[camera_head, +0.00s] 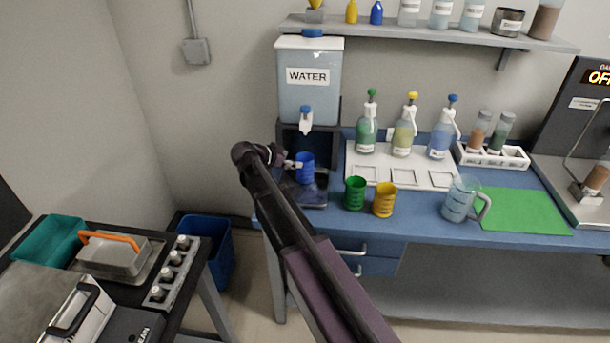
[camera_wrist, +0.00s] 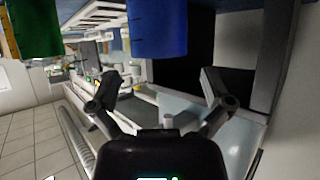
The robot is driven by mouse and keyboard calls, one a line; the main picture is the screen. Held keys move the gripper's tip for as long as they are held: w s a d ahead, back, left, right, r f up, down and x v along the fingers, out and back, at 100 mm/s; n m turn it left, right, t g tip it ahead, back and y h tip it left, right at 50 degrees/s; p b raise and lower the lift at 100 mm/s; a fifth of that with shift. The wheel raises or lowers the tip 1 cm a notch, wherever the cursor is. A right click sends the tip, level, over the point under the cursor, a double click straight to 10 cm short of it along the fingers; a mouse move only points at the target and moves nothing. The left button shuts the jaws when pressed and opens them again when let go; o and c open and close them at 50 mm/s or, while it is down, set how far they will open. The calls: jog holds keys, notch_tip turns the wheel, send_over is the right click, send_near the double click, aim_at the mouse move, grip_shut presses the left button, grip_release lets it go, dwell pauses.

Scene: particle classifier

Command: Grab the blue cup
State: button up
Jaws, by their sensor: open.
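The blue cup (camera_head: 305,170) stands upright on the dispenser's base, below the tap of the water dispenser (camera_head: 308,95). It also shows at the top of the wrist view (camera_wrist: 157,28), where the picture appears upside down. My gripper (camera_head: 290,164) is at the cup's left side in the head view. In the wrist view my gripper (camera_wrist: 161,80) is open, with its fingers spread and nothing between them. The cup lies above the gap between the fingertips there. Whether a finger touches the cup cannot be told.
A green cup (camera_head: 355,193) and a yellow cup (camera_head: 384,200) stand on the blue bench right of the dispenser. A pitcher (camera_head: 461,199) and a white tray (camera_head: 361,176) with pump bottles are further right. A dark cart (camera_head: 130,290) stands at lower left.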

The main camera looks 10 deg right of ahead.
aim_at(305, 160)
jog(key=shift+w+d+f, duration=0.15)
jog(key=shift+d, duration=0.15)
jog(key=shift+b+x, duration=1.3)
jog(key=shift+x, duration=1.3)
jog(key=c, duration=1)
